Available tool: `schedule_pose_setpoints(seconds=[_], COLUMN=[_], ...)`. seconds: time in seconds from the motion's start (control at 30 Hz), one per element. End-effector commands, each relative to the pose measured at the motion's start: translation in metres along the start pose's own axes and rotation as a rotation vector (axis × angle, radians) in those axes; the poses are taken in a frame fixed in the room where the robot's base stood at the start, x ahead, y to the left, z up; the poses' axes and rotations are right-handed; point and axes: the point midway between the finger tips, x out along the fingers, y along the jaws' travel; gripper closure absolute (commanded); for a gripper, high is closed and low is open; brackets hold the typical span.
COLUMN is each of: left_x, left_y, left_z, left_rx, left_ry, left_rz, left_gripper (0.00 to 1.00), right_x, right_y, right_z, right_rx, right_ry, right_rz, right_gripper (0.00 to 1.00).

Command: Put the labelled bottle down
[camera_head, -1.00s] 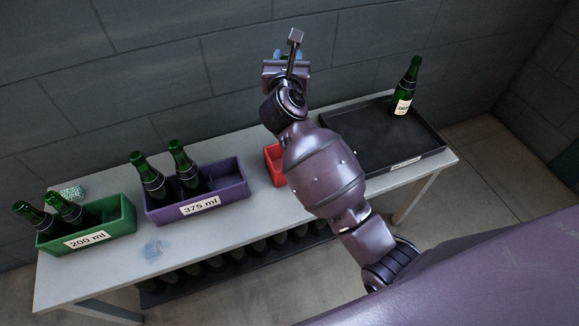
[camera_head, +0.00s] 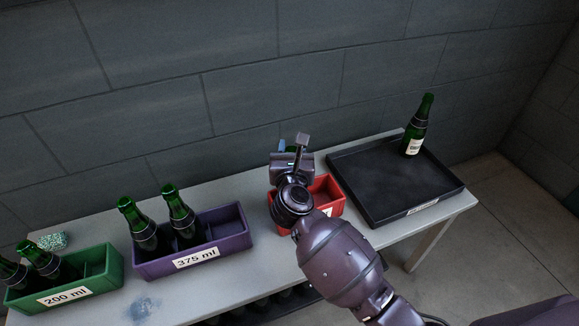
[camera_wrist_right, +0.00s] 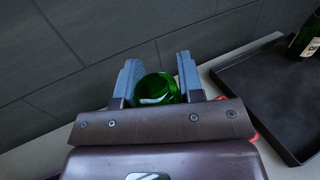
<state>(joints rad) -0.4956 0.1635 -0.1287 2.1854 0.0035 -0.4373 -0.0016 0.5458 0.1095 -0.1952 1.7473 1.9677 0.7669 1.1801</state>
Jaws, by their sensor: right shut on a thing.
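My right gripper (camera_head: 289,150) is over the back of the red bin (camera_head: 325,193) in the head view. In the right wrist view its two blue-grey fingers (camera_wrist_right: 157,82) are shut on a green bottle (camera_wrist_right: 155,89). Only the round green glass of the held bottle shows; its label, if any, is hidden. I cannot tell whether its base touches the bin. Another green bottle (camera_head: 416,127) with a white label stands upright at the back right of the black tray (camera_head: 385,197). My left gripper is not in view.
Left of the red bin, a purple bin (camera_head: 223,242) marked 375 ml holds two green bottles. A green bin (camera_head: 94,284) marked 200 ml also holds two. A speckled block (camera_head: 52,241) lies behind it. The black tray's front and middle are clear. A wall runs behind the table.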

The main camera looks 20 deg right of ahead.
Motion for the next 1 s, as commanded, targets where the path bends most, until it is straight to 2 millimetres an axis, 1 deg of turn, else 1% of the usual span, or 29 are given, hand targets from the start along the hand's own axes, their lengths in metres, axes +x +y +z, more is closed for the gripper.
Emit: schedule_pose_setpoints(seconds=[0.07, 0.13, 0.3, 0.4, 0.5, 0.7, 0.8, 0.97, 1.0], left_x=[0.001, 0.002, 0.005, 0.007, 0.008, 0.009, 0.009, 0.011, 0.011], left_y=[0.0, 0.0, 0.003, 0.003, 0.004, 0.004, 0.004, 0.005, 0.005], left_z=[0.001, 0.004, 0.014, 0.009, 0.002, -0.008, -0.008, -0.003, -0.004], left_rx=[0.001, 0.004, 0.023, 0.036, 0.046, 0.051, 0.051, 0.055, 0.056], left_ry=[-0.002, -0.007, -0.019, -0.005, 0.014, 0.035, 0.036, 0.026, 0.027], left_rz=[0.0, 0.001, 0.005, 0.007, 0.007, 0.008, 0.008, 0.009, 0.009], left_gripper=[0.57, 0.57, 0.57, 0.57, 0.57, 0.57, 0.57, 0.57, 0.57], right_x=[0.0, 0.0, 0.0, 0.0, 0.0, 0.001, 0.001, 0.001, 0.001], right_y=[0.0, 0.0, 0.0, 0.0, 0.0, 0.001, 0.001, 0.0, 0.0], right_z=[-0.003, -0.01, -0.043, -0.054, -0.059, -0.056, -0.056, -0.062, -0.062], right_rx=[0.0, -0.001, -0.005, -0.003, -0.002, 0.002, 0.002, 0.002, 0.001], right_ry=[-0.002, 0.0, 0.006, 0.004, -0.001, -0.006, -0.005, -0.002, -0.002], right_rz=[0.001, 0.001, 0.001, 0.001, 0.001, 0.0, 0.0, 0.0, 0.0], right_gripper=[1.0, 1.0, 1.0, 1.0, 1.0, 1.0, 1.0, 1.0, 0.62])
